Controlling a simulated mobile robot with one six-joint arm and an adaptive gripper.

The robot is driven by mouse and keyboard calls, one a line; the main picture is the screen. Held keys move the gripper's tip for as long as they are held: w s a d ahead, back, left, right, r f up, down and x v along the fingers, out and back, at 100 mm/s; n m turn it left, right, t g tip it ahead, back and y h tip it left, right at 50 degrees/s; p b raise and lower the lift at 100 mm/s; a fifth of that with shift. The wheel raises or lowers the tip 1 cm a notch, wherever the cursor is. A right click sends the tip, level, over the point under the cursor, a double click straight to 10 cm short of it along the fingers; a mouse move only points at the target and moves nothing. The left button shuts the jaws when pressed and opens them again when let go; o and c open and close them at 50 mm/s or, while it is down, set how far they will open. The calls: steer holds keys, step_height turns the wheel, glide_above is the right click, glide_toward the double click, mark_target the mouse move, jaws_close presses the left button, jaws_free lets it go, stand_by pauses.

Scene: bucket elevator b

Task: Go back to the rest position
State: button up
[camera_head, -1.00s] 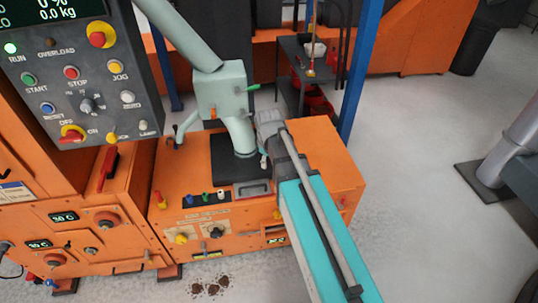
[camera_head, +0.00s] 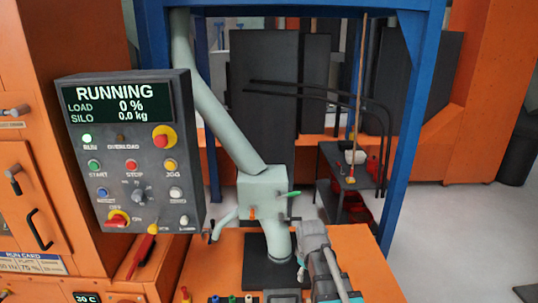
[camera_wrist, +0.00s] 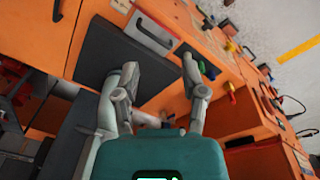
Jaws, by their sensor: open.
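My gripper (camera_wrist: 160,75) is open and empty in the wrist view, its two fingers apart above the orange machine top. A dark flat plate (camera_wrist: 105,60) lies under and left of the fingers there. In the head view my gripper (camera_head: 307,245) is at the lower middle, just right of the pale green diverter box's (camera_head: 262,194) lower spout. Whether it touches the spout cannot be told. My arm reaches in from the bottom edge.
A control panel (camera_head: 135,165) at left reads RUNNING, load 0 %, silo 0.0 kg, with a green lamp lit. A blue frame post (camera_head: 405,130) stands right of the box. A dark shelf cart (camera_head: 335,178) with red bins is behind. Grey floor (camera_head: 455,220) is free at right.

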steer(key=s+d+r+m+g+p, duration=0.1)
steer(key=s+d+m, duration=0.2)
steer(key=s+m, duration=0.5)
steer(key=shift+s+d+r+p, duration=0.2)
steer(key=shift+s+r+p, duration=0.15)
steer(key=shift+s, duration=0.7)
